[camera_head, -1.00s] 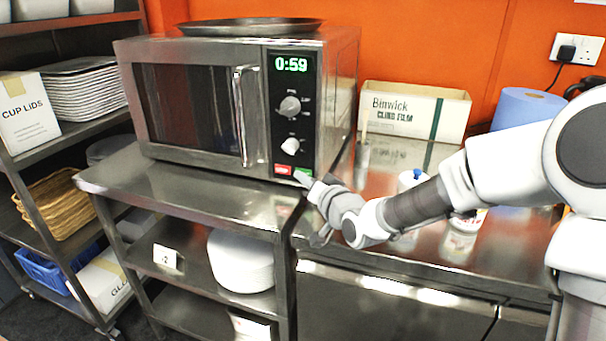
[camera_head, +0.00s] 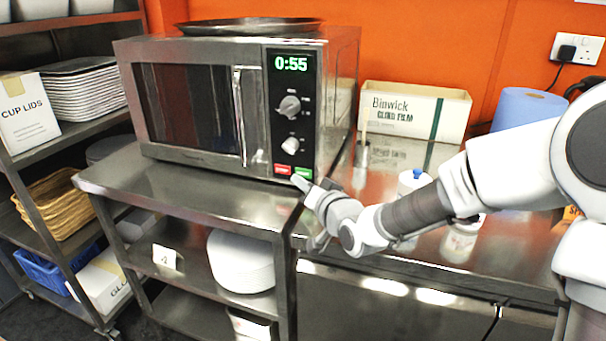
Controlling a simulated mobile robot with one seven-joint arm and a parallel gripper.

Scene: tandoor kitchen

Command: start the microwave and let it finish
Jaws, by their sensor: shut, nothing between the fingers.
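The steel microwave (camera_head: 188,159) stands on the metal shelf unit with its door shut. Its display (camera_head: 291,64) reads 0:55 in green. A red button (camera_head: 283,170) and a green button (camera_head: 303,173) sit at the bottom of the panel. My gripper (camera_head: 299,183) is shut and empty. Its tip is just below the two buttons, at the microwave's lower front edge. I cannot tell whether it touches the microwave.
A dark pan (camera_head: 250,27) lies on top of the microwave. A cling film box (camera_head: 413,110), a blue roll (camera_head: 527,108) and a bottle (camera_head: 413,180) stand on the counter at right. The steel top before the microwave is clear.

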